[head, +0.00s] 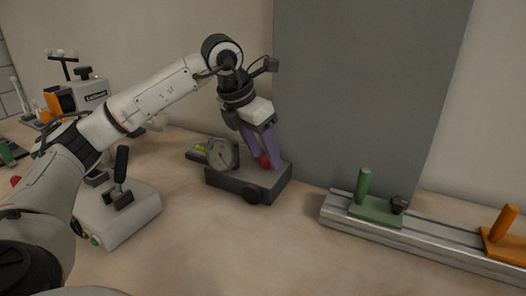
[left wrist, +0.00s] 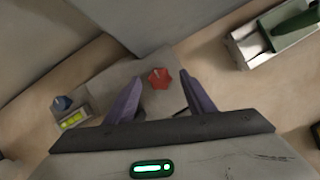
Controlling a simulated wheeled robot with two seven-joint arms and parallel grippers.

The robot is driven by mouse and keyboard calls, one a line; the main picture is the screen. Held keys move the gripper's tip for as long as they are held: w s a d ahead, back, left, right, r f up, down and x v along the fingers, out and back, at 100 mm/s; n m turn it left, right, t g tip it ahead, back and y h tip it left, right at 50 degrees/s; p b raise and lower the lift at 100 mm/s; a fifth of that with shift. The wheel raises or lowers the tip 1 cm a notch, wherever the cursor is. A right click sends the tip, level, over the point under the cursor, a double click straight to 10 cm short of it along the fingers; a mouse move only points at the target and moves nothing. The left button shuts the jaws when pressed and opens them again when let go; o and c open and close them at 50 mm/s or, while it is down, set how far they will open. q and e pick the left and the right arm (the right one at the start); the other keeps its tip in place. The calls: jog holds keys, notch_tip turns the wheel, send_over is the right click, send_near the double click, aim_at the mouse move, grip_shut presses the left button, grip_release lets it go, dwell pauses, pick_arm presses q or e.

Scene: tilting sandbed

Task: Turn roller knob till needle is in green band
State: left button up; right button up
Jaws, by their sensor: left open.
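A dark box (head: 228,181) stands on the table with a round gauge (head: 222,154) on its left side. The gauge's needle and any green band are too small to read. A red knob (head: 265,161) sits on top of the box, and a black round knob (head: 258,195) is on its front face. My left gripper (head: 263,157) points down over the box, its purple fingers open on either side of the red knob. In the left wrist view the red knob (left wrist: 159,78) lies between the fingertips with gaps on both sides. My right gripper is not in view.
A small unit with yellow-green lights (left wrist: 72,121) and a blue knob (left wrist: 62,103) sits beside the box. A metal rail (head: 430,240) with green (head: 375,210) and orange (head: 505,245) handled carriages is at the right. A pale lever box (head: 125,215) stands at the left. The front middle table is clear.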

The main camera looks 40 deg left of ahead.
pick_arm(q)
jog(key=c, duration=1)
